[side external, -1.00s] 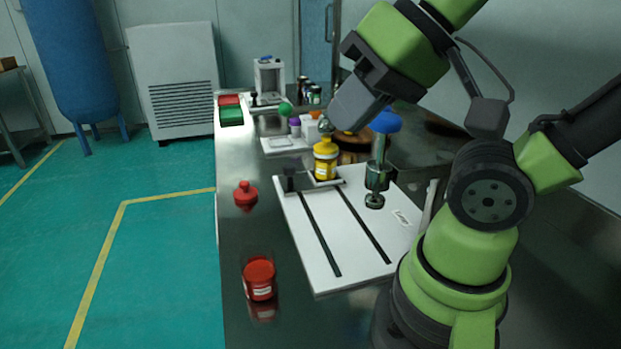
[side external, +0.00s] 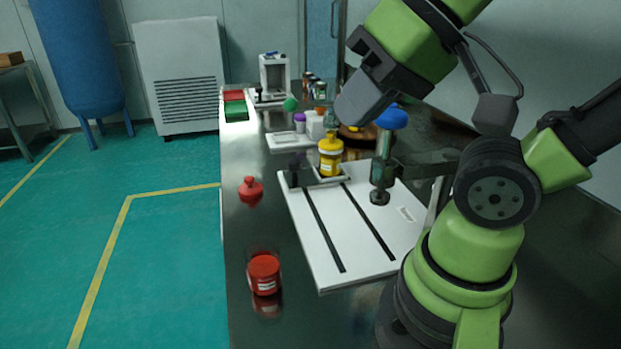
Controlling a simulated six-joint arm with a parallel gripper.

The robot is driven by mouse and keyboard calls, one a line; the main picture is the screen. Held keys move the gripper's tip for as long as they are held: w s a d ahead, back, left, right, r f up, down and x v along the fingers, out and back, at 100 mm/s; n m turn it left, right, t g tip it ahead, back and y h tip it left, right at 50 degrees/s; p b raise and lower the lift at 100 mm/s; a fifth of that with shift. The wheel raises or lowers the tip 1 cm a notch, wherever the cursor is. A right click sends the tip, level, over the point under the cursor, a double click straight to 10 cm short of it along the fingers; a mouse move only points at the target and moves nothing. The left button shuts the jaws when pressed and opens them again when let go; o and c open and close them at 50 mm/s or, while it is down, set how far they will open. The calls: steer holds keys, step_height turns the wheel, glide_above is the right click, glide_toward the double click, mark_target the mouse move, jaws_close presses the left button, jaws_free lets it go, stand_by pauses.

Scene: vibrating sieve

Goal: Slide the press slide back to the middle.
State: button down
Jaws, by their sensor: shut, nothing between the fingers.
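The press slide (side external: 318,183) is a small tray-like carriage at the far end of two dark rails on the white base plate (side external: 330,255). A yellow bottle (side external: 330,160) stands upright on it, and a dark upright block (side external: 294,172) is at its left. The press (side external: 382,170), with a blue knob (side external: 391,118) and a round foot, stands over the plate's right side. My gripper (side external: 352,112) is shut and empty. In the picture it is just above and right of the yellow bottle, apart from it; its exact distance is unclear.
A red jar (side external: 264,273) and a red stopper-like piece (side external: 251,190) stand left of the plate. Red and green blocks (side external: 235,104), a small white tray (side external: 287,142) and a white-framed device (side external: 275,78) are farther back. The near part of the rails is clear.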

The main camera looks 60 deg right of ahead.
stand_by(0.4)
steer(key=c, duration=1.4)
jaws_free()
steer(key=shift+w, duration=0.15)
steer(key=o, duration=0.7)
steer(key=w, duration=0.1)
steer(key=w+d+r+m, duration=0.1)
steer(key=shift+w+d+g+h, duration=0.1)
steer(key=shift+w+g+h, duration=0.3)
steer(key=m+g+h, duration=0.6)
steer(key=m, duration=0.7)
glide_above(294, 162)
steer(key=a, duration=0.4)
step_height(294, 162, down, 17)
steer(key=x, duration=1)
steer(key=shift+s+a+f, duration=0.1)
steer(key=shift+f, duration=0.35)
